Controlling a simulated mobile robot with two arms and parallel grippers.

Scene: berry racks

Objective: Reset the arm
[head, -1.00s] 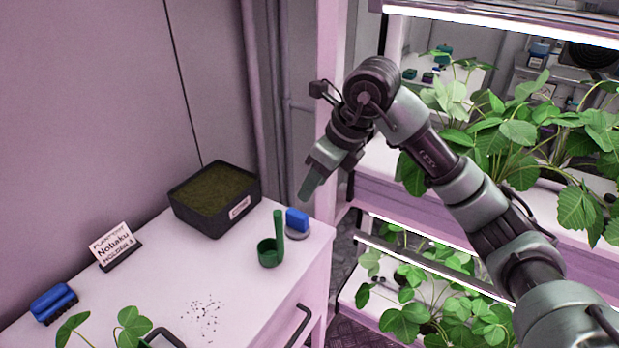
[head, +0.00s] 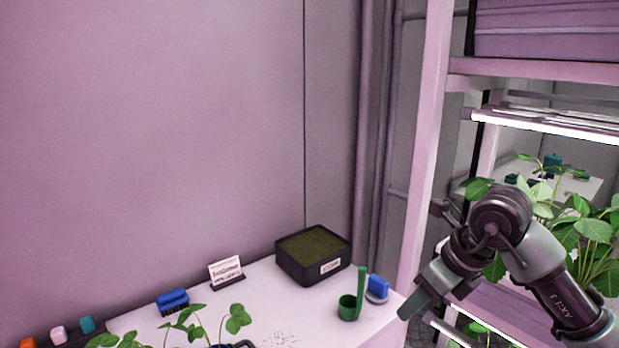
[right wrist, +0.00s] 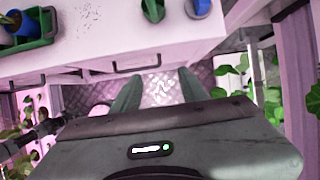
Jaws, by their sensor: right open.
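My right gripper (head: 408,304) hangs beside the right end of the white table, pointing down and to the left. In the right wrist view its two green-grey fingers (right wrist: 158,88) are apart with only the floor seen between them, so it is open and empty. The right arm comes in from the lower right, in front of the plant rack. My left gripper is not in view.
The white table (head: 262,305) holds a black soil box (head: 320,268), a green scoop (head: 349,307), a blue-topped item (head: 378,287), a sign (head: 226,271) and a blue brush (head: 172,300). A plant rack (head: 430,170) stands at right.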

